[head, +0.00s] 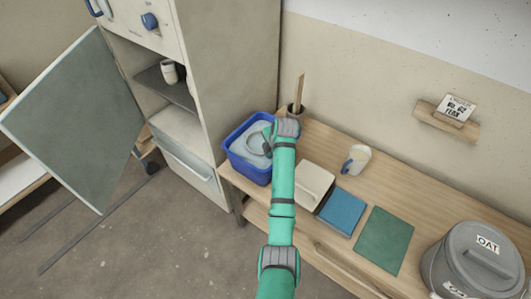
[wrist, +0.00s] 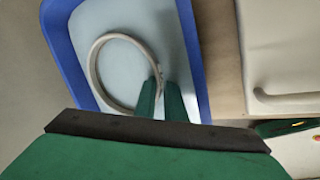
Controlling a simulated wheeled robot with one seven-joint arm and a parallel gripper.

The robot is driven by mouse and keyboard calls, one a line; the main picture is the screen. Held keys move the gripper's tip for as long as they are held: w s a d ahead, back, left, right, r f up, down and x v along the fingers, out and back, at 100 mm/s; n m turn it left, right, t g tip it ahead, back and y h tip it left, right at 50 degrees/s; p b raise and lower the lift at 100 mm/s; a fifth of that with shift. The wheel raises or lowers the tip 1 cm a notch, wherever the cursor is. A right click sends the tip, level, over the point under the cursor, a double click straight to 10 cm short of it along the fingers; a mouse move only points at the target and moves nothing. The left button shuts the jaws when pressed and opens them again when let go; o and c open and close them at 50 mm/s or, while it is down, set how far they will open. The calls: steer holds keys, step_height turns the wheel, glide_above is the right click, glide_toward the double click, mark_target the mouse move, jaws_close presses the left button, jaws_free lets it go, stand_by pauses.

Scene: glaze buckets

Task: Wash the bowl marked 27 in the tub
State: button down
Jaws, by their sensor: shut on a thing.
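The bowl (head: 254,143) is a round, pale grey rim over the blue tub (head: 240,167), which holds pale blue water. In the wrist view its rim (wrist: 94,70) is a full ring inside the tub walls (wrist: 62,45). My gripper (head: 268,137) reaches over the tub, and its green fingers (wrist: 160,92) are shut on the near right part of the rim. The water inside and around the ring looks alike, so I cannot tell how deep the bowl sits. No number 27 is visible on it.
Right of the tub on the wooden table are a cream box (head: 314,182), a blue tile (head: 343,211), a green tile (head: 384,239), a cup (head: 356,160) and a grey OAT bucket (head: 470,262). A cabinet door (head: 75,125) hangs open at left.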

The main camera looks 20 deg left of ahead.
steer(key=shift+d, duration=1.25)
steer(key=shift+a, duration=0.1)
steer(key=shift+a, duration=1.25)
steer(key=shift+d, duration=0.15)
steer(key=shift+d, duration=1.05)
steer(key=shift+w, duration=0.1)
steer(key=shift+a, duration=1.2)
steer(key=shift+d, duration=0.1)
